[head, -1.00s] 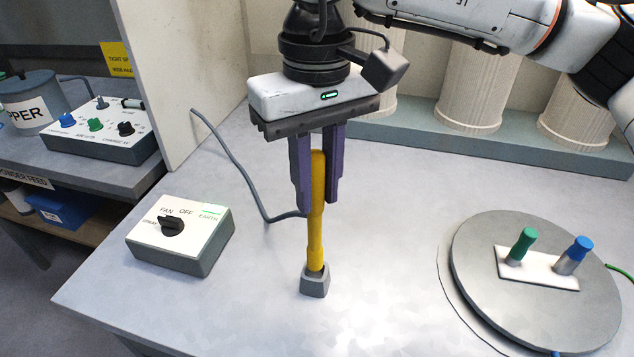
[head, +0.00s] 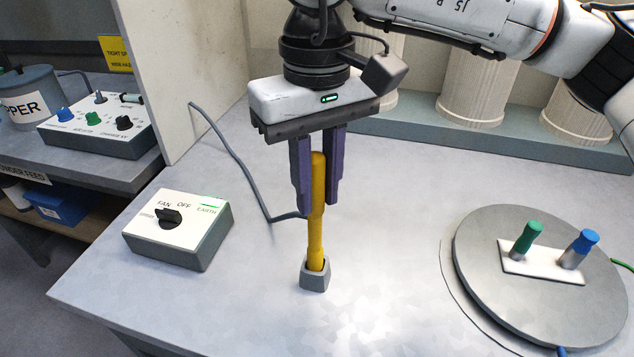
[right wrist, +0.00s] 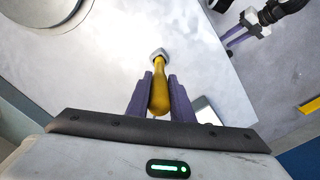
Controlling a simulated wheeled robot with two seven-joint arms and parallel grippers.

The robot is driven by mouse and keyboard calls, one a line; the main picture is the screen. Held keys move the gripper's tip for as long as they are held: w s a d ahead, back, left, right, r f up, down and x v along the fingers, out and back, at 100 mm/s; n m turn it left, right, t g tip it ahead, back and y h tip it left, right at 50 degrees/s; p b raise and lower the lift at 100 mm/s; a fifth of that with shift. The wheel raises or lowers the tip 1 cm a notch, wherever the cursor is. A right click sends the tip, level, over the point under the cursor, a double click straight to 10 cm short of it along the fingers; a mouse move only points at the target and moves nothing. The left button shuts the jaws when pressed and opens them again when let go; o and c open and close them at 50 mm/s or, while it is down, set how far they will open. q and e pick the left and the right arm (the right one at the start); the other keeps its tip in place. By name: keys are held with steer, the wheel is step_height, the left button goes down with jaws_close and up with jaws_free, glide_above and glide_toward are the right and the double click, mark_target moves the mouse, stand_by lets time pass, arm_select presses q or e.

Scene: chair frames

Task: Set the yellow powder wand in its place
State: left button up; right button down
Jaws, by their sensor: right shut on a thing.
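The yellow powder wand (head: 317,215) stands nearly upright in the head view. My right gripper (head: 318,205) is shut on its upper part, with one purple finger on each side. The wand's lower end is inside the mouth of a small grey holder (head: 315,279) on the table. How deep it reaches is hidden. The right wrist view also shows the wand (right wrist: 159,92), running from between the fingers to the holder (right wrist: 160,54). My left gripper (right wrist: 243,32) shows only at the top right of the right wrist view; its opening is too small to judge.
A switch box (head: 178,232) stands left of the holder. A grey cable (head: 235,155) runs from the wall panel (head: 190,70) to behind the fingers. A round grey disc (head: 540,315) with green (head: 527,238) and blue (head: 580,248) handles lies at right. The table between is clear.

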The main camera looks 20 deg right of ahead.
mark_target(317, 214)
steer(key=shift+f+b, duration=1.1)
steer(key=shift+f, duration=0.35)
steer(key=c, duration=1.5)
jaws_free()
steer(key=shift+f, duration=0.1)
